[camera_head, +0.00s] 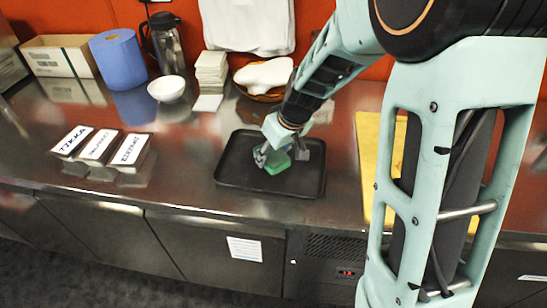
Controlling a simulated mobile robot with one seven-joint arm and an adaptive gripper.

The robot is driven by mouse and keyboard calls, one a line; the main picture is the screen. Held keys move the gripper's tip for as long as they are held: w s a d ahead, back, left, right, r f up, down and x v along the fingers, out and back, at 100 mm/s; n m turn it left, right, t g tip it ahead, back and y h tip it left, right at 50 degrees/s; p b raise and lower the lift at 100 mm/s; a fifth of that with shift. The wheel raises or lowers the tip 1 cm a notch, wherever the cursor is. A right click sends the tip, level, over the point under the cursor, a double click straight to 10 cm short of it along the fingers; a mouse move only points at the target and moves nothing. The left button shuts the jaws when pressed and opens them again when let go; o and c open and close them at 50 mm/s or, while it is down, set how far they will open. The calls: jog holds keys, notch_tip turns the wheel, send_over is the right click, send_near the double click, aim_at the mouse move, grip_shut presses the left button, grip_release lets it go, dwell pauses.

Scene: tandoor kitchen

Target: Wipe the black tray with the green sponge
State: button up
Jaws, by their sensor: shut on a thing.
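The black tray (235,180) lies flat on the steel counter, near its front edge and right of the middle of the view. The green sponge (278,163) is inside the tray, around its middle. My gripper (268,158) reaches down over the tray from the upper right and is shut on the green sponge. The sponge appears to be at the tray floor, but I cannot tell whether it touches. My wrist and arm hide part of the tray's back edge.
Labelled containers (100,148) stand left of the tray. A white bowl (167,88), blue paper roll (119,58), steel jug (165,42), stacked white items (211,72) and a brown bowl with white cloth (264,78) stand behind. A yellow board (369,150) lies right.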

aim_at(273, 154)
jog(key=shift+r+p, duration=1.55)
jog(key=shift+r, duration=1.1)
